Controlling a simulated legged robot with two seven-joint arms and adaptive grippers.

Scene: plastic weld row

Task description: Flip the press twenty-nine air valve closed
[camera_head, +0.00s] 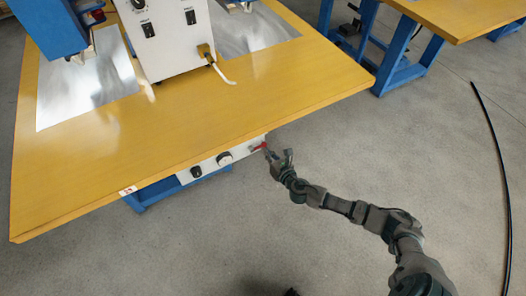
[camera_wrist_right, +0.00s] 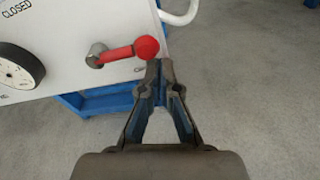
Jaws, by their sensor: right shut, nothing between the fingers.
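The red valve handle (camera_head: 259,147) is on the right end of the white panel (camera_head: 236,155) under the front edge of the yellow table. In the right wrist view the red lever (camera_wrist_right: 121,53) runs roughly sideways from its metal pivot on the left to a round red knob (camera_wrist_right: 147,47) on the right. My right gripper (camera_head: 278,158) is just right of the handle. In the right wrist view its fingertips (camera_wrist_right: 157,68) are together and empty, just below and right of the knob; I cannot tell whether they touch it.
A gauge (camera_head: 224,159) and a black knob (camera_head: 196,172) sit left on the panel. The yellow table (camera_head: 190,130) overhangs the panel. A black cable (camera_head: 505,170) lies right. The grey floor (camera_head: 400,150) between is open.

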